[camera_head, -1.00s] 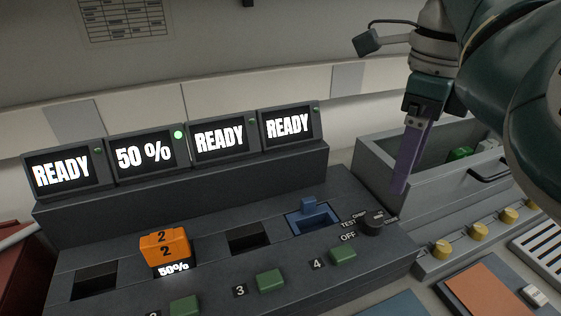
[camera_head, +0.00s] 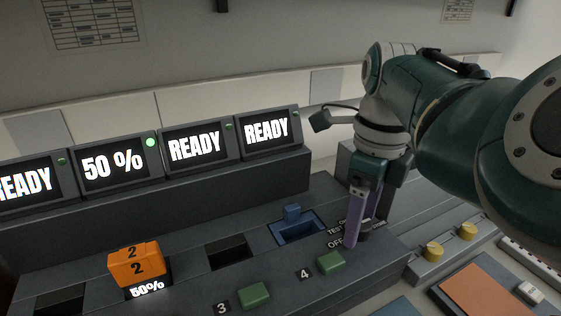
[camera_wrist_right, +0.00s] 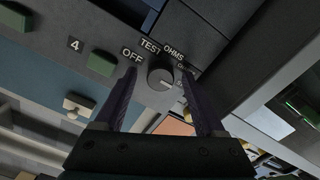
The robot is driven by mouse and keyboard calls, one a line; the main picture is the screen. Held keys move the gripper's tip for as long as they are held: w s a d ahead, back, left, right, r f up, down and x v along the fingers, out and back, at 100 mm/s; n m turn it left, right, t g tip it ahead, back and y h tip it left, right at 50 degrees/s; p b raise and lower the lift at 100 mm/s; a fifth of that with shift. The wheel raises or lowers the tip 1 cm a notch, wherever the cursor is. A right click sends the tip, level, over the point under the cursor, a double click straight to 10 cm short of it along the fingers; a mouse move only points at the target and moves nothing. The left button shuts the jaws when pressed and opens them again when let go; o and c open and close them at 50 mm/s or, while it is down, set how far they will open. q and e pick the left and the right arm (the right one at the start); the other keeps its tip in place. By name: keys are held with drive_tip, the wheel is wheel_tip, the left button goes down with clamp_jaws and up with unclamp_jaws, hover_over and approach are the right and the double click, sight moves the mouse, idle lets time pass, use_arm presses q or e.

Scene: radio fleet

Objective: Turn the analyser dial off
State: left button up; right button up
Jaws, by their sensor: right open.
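The analyser dial (camera_wrist_right: 160,77) is a round dark knob on the grey console, beside the labels OFF, TEST and OHMS and others that are hard to read. A pale mark on its face seems to point right, away from OFF. My right gripper (camera_wrist_right: 159,73) is open, with its purple fingers on either side of the dial; contact cannot be told. In the head view my right gripper (camera_head: 360,218) is above the console's right end, and its fingers largely hide the dial. My left gripper is not in view.
The blue slot piece (camera_head: 297,228) and green button (camera_head: 331,262) by number 4 are close left of the dial. An orange block (camera_head: 136,264) marked 2 sits in another slot. Yellow knobs (camera_head: 433,252) stand to the right. Several screens (camera_head: 195,145) line the back.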

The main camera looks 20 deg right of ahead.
clamp_jaws()
idle(0.5)
drive_tip(key=shift+r, duration=0.1)
